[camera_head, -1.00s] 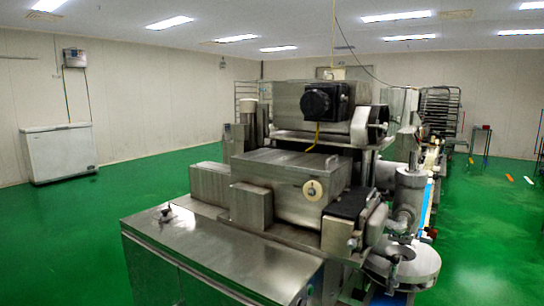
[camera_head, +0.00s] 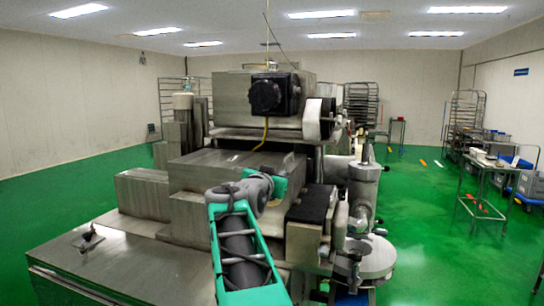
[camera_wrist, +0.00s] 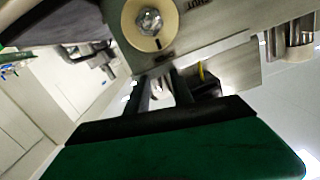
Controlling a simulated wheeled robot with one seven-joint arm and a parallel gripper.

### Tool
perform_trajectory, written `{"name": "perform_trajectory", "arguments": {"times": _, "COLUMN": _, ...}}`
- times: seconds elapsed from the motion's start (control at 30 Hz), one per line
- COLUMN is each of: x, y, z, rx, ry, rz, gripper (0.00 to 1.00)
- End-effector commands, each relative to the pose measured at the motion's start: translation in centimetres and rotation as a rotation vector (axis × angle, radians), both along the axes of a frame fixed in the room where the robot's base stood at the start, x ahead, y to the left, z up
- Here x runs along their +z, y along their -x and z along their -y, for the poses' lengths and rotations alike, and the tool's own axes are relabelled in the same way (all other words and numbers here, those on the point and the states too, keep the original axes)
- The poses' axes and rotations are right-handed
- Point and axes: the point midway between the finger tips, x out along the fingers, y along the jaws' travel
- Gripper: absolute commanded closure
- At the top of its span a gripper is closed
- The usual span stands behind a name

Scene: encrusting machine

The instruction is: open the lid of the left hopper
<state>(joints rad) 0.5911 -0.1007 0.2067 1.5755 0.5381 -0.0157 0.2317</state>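The metal machine has a box with a flat top cover (camera_head: 228,160) in the middle of the head view and a higher metal box (camera_head: 232,97) with a black round unit behind it. I cannot tell for certain which is the left hopper. No lid stands raised. My arm reaches over the machine's front, and my gripper's end is by the box's front right, its fingers not clear there. In the wrist view my gripper (camera_wrist: 162,82) shows two dark fingers apart with nothing held. A cream round knob (camera_wrist: 166,40) with a metal centre is just beyond them.
A low metal cabinet (camera_head: 120,262) is at the front left with a small fitting on top. A vertical cylinder (camera_head: 364,190) and a round metal basin (camera_head: 372,262) stand right of the machine. Racks and a cart (camera_head: 490,170) are farther right.

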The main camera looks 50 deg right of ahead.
Motion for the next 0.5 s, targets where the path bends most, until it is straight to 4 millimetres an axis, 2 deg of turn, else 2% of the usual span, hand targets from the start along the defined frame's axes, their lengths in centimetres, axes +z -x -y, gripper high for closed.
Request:
{"name": "perform_trajectory", "arguments": {"times": 0.03, "x": 3.0, "y": 1.4, "z": 1.1, "rx": -0.034, "ry": 0.053, "rz": 0.043, "gripper": 0.67}}
{"name": "perform_trajectory", "arguments": {"times": 0.13, "x": 3.9, "y": 2.0, "z": 2.4, "rx": -0.055, "ry": 0.071, "rz": 0.059, "gripper": 0.67}}
{"name": "perform_trajectory", "arguments": {"times": 0.23, "x": 3.9, "y": 1.7, "z": 4.7, "rx": -0.056, "ry": 0.065, "rz": 0.059, "gripper": 0.67}}
{"name": "perform_trajectory", "arguments": {"times": 0.4, "x": 2.5, "y": -0.1, "z": 9.1, "rx": -0.044, "ry": 0.043, "rz": 0.054, "gripper": 0.67}}
{"name": "perform_trajectory", "arguments": {"times": 0.5, "x": 2.7, "y": -1.2, "z": 9.7, "rx": -0.038, "ry": 0.047, "rz": 0.053, "gripper": 0.67}}
